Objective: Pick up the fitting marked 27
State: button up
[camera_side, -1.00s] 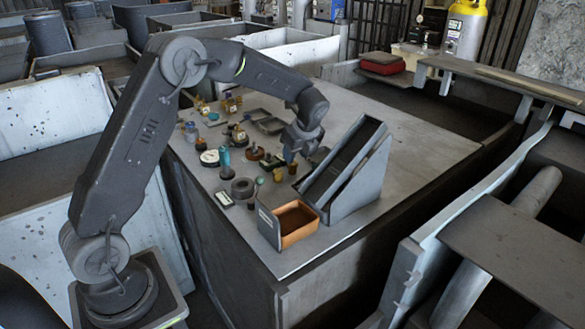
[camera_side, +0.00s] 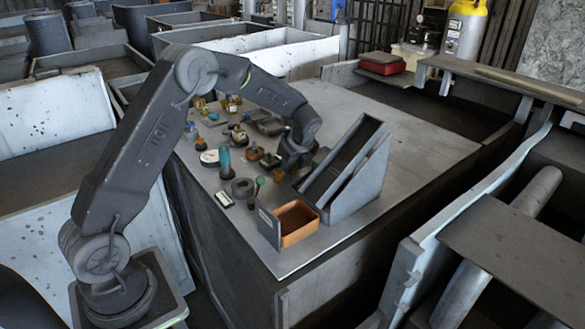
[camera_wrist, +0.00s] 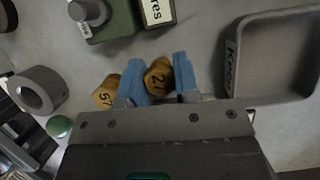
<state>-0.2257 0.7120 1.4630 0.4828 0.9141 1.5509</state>
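The yellow-brown fitting (camera_wrist: 159,78) shows in the wrist view between the two blue fingers of my gripper (camera_wrist: 160,72). Its dark marking looks like 27. The fingers stand apart, one on each side, with the fitting close to both; contact is not clear. A second yellow-brown fitting (camera_wrist: 106,93), whose marking looks like 57, sits just outside the left finger. In the side view my gripper (camera_side: 288,168) is low over the table by the ramp, and it hides the 27 fitting there.
A grey tray (camera_wrist: 233,82) lies right of the fingers. A grey ring (camera_wrist: 37,90) and a green round piece (camera_wrist: 59,127) lie to the left. In the side view a steep grey ramp (camera_side: 362,178) and an orange-lined bin (camera_side: 297,236) stand close by. The table's right side is clear.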

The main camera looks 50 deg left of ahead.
jog(key=shift+c, duration=1.3)
